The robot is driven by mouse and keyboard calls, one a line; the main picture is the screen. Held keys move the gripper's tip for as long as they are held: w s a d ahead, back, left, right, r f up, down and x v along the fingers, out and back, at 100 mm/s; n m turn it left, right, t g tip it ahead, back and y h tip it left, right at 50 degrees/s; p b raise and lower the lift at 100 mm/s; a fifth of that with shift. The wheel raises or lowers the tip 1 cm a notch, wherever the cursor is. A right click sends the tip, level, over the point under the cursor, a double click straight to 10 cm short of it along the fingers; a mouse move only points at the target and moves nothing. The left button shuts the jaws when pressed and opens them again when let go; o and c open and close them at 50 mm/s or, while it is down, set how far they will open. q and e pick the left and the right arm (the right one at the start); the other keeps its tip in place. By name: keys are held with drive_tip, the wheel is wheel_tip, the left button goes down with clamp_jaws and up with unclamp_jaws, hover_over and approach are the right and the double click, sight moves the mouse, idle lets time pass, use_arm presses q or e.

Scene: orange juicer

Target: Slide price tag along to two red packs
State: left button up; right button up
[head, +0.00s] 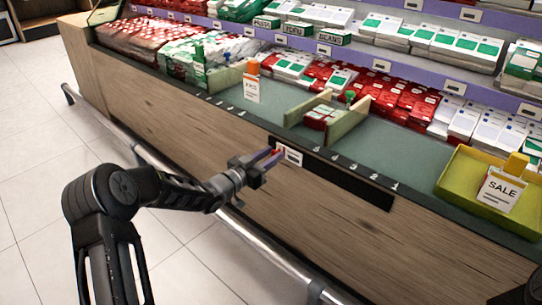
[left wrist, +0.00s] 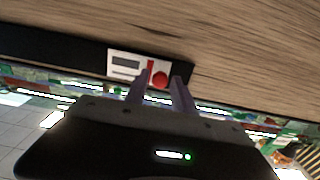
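The price tag (head: 292,156) is a small white label with dark print and a red part, on a dark rail (head: 345,184) along the wooden counter front. It also shows in the left wrist view (left wrist: 124,64), with a round red knob (left wrist: 160,80) at one end. My left gripper (head: 273,158) is at the tag's left end, its fingers apart on either side of the knob; contact is unclear. The red packs (head: 322,117) sit together between two light wooden dividers (head: 348,120) on the green counter top, above and right of the tag.
Printed numbers (head: 350,166) run along the counter edge above the rail. A yellow tray (head: 460,180) with a SALE sign (head: 498,190) stands at the right. An orange-topped sign (head: 252,85) stands left of the dividers. A metal rail (head: 262,250) runs low along the counter.

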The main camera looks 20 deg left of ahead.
use_arm(q)
drive_tip(key=shift+o, duration=1)
drive_tip(key=p+v, duration=0.2)
drive_tip(key=v, duration=0.5)
drive_tip(key=shift+s, duration=0.4)
